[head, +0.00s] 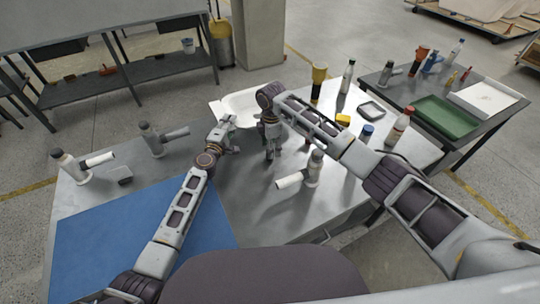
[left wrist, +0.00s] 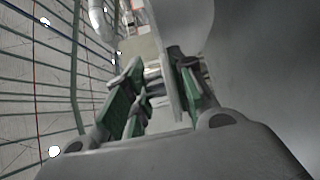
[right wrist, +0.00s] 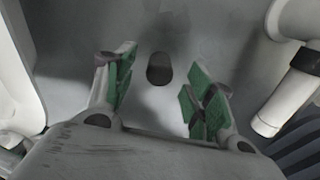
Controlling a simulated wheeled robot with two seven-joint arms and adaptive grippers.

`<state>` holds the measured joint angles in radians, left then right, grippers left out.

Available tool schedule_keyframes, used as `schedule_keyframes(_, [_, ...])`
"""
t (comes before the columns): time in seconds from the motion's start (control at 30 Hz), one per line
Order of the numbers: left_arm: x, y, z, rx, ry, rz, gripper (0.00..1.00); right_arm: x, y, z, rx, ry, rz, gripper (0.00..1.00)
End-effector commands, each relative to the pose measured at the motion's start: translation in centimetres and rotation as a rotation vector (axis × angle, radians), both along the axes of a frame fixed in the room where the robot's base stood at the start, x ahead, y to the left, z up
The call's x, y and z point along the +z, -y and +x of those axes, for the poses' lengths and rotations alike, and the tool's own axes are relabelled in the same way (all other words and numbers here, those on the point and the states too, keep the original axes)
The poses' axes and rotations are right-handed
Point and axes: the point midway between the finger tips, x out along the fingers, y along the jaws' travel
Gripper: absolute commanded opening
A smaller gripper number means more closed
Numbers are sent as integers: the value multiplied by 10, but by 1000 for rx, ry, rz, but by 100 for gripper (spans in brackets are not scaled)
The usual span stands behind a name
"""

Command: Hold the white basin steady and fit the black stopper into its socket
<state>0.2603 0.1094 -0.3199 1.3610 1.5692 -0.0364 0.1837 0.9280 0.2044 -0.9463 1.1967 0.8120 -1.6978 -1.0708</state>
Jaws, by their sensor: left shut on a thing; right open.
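The white basin (head: 243,104) stands at the table's far edge in the head view, and its pale wall fills the upper part of the left wrist view (left wrist: 184,28). My left gripper (head: 231,125) is shut on the basin's near-left wall, one finger on each side. My right gripper (head: 269,156) is open and points down at the table, just in front of the basin. A small dark oval, apparently the black stopper (right wrist: 159,69), lies on the grey surface between and beyond its green-padded fingers. The gripper hides it in the head view. The socket cannot be made out.
A white-and-grey tool (head: 312,170) stands close right of my right gripper. Bottles, a yellow block (head: 343,119) and a grey tray (head: 371,109) are farther right. Two similar tools (head: 70,166) stand at left. A blue mat (head: 130,232) covers the front left.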

Motion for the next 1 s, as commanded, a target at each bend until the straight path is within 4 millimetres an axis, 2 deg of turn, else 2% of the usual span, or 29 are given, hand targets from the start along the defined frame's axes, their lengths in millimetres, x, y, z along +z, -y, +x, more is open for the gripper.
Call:
schedule_keyframes(0.2, [-1, 0, 0, 0, -1, 0, 6, -25, -4, -2, -1, -1, 0, 54])
schedule_keyframes(0.4, [-1, 0, 0, 0, -1, 0, 6, -39, -4, -2, 0, 0, 0, 54])
schedule_keyframes(0.87, [-1, 0, 0, 0, -1, 0, 6, -40, -4, -2, 1, 1, 0, 54])
schedule_keyframes(0.9, [-1, 0, 0, 0, -1, 0, 6, -40, -4, -2, 0, 1, 0, 53])
schedule_keyframes(1.0, [-1, 0, 0, 0, -1, 0, 6, -40, -4, -2, 1, 1, 0, 40])
